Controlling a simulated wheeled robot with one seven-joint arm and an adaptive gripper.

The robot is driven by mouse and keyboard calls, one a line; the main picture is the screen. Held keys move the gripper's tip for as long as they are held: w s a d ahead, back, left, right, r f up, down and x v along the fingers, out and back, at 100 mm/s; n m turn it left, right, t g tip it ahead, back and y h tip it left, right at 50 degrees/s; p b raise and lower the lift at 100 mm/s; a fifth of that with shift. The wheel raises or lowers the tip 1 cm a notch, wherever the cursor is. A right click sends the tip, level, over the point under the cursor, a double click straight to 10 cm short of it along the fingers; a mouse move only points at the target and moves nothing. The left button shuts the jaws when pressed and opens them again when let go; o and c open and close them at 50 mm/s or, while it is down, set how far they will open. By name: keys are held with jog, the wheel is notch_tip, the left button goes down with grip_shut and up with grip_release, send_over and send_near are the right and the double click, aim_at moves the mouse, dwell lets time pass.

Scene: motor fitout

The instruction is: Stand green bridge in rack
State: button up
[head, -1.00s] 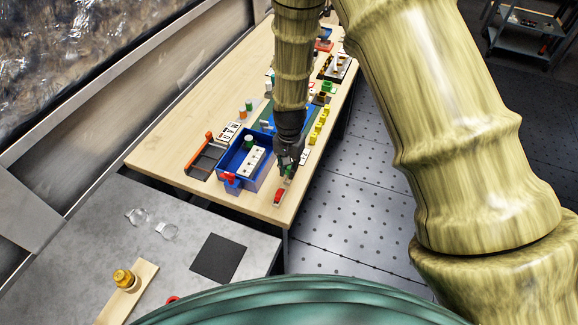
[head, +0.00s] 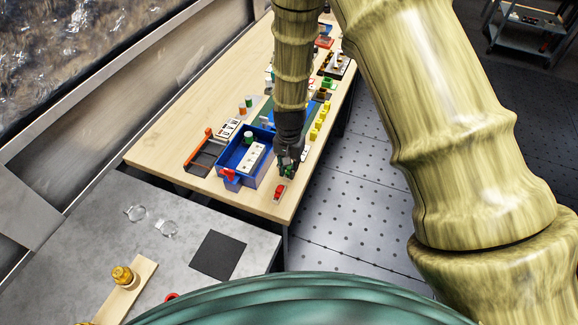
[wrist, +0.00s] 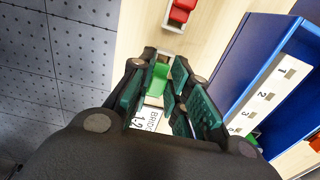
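The green bridge (wrist: 159,77) is a small block between my fingertips in the wrist view, above a white label card reading "BRIDGE" (wrist: 148,119). In the head view my gripper (head: 287,168) points down at the table's near right edge and hides most of the bridge. In the wrist view my gripper (wrist: 163,72) has its green pads on both sides of the bridge, very near or touching; I cannot tell if they press on it. The rack is not clearly identified; a white strip with numbered slots (wrist: 262,97) lies in the blue bin (wrist: 247,50).
A red block (wrist: 181,10) lies just beyond the bridge on the table (head: 160,150). The blue bin (head: 228,178) stands left of my gripper, with a green-topped cylinder (head: 248,138) in it. Yellow blocks (head: 318,124) line the right edge.

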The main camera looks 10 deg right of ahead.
aim_at(289, 169)
jog(key=o, duration=0.3)
notch_tip(289, 169, up, 12)
jog(key=shift+r, duration=0.1)
dwell(0.7)
jog(key=shift+d, duration=0.15)
